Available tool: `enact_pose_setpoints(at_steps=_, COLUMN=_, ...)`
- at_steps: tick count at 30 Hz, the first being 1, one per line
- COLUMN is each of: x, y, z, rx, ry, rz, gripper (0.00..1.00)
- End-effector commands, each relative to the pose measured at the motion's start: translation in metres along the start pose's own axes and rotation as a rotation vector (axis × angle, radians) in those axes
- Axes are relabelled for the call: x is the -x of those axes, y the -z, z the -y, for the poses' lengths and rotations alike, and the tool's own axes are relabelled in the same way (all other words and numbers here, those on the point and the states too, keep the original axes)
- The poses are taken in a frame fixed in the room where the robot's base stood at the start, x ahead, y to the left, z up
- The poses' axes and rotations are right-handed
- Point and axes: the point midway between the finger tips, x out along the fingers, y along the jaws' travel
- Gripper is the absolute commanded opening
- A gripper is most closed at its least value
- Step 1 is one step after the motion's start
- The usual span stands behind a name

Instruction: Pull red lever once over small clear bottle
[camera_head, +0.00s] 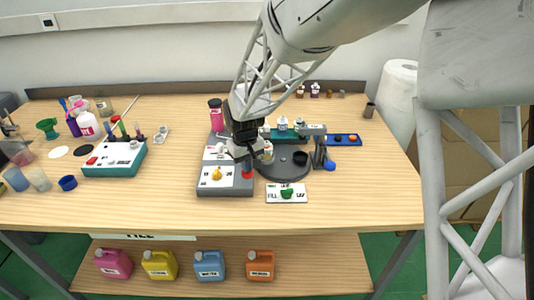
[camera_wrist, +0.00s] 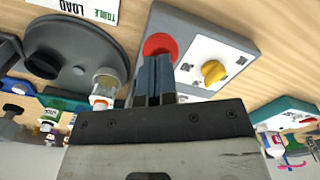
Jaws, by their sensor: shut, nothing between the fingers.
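The red lever's round red end (camera_head: 247,175) shows at the right edge of a grey and white panel unit (camera_head: 225,190). In the wrist view the red end (camera_wrist: 160,45) sits just beyond my fingertips. My gripper (camera_head: 246,166) is shut and empty, its dark fingers (camera_wrist: 155,62) pointing at the red end and partly covering it. I cannot tell whether they touch. In the head view the bottle (camera_head: 268,153) is just right of my gripper and partly hidden.
A yellow knob (camera_head: 216,174) is on the panel, left of the red end. A printed sign (camera_head: 286,193) lies in front of the turntable. A teal-based box (camera_head: 115,160) and several small containers stand at the left. The front right of the wooden table (camera_head: 370,200) is clear.

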Motion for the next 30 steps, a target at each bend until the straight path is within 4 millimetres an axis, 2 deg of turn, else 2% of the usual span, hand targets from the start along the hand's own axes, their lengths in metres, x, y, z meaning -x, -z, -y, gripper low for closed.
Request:
enact_pose_setpoints(at_steps=23, x=-0.022, y=0.000, z=0.000, rx=0.000, ry=0.000, rz=0.001, gripper=0.00)
enact_pose_setpoints(at_steps=30, x=-0.022, y=0.000, z=0.000, rx=0.000, ry=0.000, rz=0.001, gripper=0.00)
